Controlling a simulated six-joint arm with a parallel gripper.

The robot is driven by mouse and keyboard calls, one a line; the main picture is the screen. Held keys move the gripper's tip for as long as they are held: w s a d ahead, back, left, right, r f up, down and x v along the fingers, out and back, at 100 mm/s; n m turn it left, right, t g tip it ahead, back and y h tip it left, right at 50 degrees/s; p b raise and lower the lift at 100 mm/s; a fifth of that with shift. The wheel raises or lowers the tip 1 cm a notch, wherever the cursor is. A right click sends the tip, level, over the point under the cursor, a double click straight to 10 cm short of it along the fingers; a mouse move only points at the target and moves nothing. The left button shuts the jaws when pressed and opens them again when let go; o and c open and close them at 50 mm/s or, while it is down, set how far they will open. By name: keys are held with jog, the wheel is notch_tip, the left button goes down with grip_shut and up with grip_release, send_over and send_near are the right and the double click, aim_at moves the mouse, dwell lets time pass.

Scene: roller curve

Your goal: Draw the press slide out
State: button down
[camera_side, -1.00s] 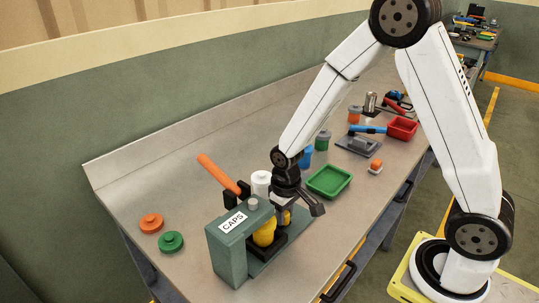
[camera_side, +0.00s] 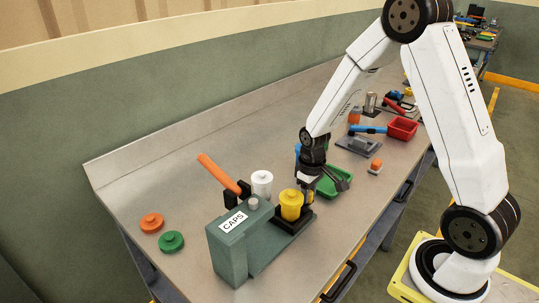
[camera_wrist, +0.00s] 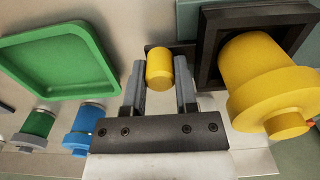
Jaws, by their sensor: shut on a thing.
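The press (camera_side: 228,255) is a green-grey body with a CAPS label and an orange lever (camera_side: 218,174). Its black slide (camera_side: 293,226) sticks out to the right, carrying an upright yellow jar (camera_side: 290,204) clear of the press head. In the wrist view the yellow jar (camera_wrist: 262,88) stands in the slide's black frame (camera_wrist: 208,38). My gripper (camera_side: 308,196) is at the slide's outer end. In the wrist view, my gripper (camera_wrist: 159,80) is shut on a yellow knob (camera_wrist: 159,66), one finger on each side. In the side view the fingers mostly hide the knob.
A green tray (camera_side: 335,192) lies just right of my gripper. A white jar (camera_side: 262,182) stands behind the press. Orange (camera_side: 151,223) and green (camera_side: 170,241) caps lie left of it. A red tray (camera_side: 402,128) and tools are farther back.

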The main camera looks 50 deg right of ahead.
jog(key=c, duration=0.7)
grip_release()
jog(key=shift+d, duration=0.35)
jog(key=shift+o, duration=0.2)
jog(key=shift+a, duration=0.1)
jog(key=shift+r, duration=3.95)
jog(key=s+a+t, duration=0.2)
jog(key=s+a, duration=0.6)
jog(key=a, duration=0.1)
jog(key=shift+a+r+t, duration=0.15)
jog(key=shift+t, duration=0.15)
